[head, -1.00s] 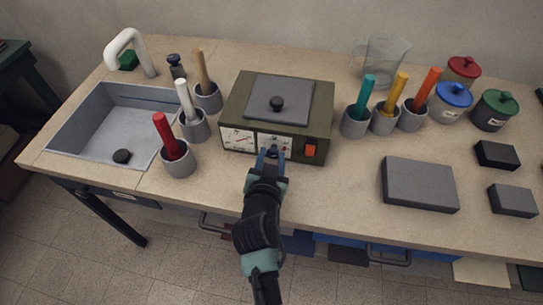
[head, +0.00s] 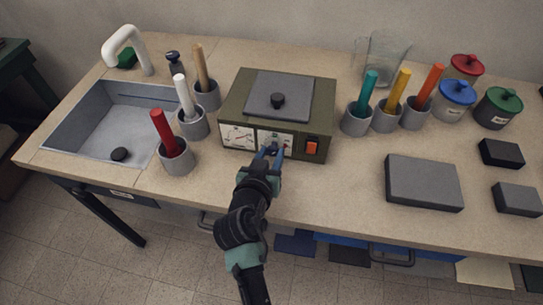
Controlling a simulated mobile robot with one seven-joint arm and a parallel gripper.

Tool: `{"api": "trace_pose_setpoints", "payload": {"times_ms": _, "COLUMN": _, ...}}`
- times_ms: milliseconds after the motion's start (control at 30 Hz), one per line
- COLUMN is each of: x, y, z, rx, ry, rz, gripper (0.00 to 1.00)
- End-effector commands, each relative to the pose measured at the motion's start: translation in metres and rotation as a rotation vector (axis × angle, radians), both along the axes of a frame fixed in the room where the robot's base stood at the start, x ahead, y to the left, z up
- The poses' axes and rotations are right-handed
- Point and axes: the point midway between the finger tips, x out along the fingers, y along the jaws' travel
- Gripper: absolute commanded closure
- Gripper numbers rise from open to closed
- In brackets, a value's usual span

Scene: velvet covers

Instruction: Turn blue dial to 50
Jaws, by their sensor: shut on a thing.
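An olive-green device (head: 235,108) stands on the bench with a grey plate and black knob on top. Its front has a white gauge (head: 238,136) on the left, a white dial panel (head: 287,139) in the middle and a red switch (head: 311,147) on the right. My gripper (head: 269,150) is at the middle panel, its blue fingers shut on the dial there. The fingers and wrist cover most of the dial, so its colour and pointer setting cannot be read.
A red-handled tool in a grey cup (head: 177,161) stands left of my arm, near the sink (head: 75,128). Cups with coloured handles and lidded jars stand to the right. A dark grey block (head: 423,182) lies front right. The bench in front of the device is clear.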

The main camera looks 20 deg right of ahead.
Motion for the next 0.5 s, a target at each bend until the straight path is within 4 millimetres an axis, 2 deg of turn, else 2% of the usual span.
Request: {"api": "trace_pose_setpoints", "payload": {"times_ms": 500, "x": 0.0026, "y": 0.0039, "z": -0.0039, "rx": -0.394, "ry": 0.267, "rz": 0.001, "gripper": 1.0}}
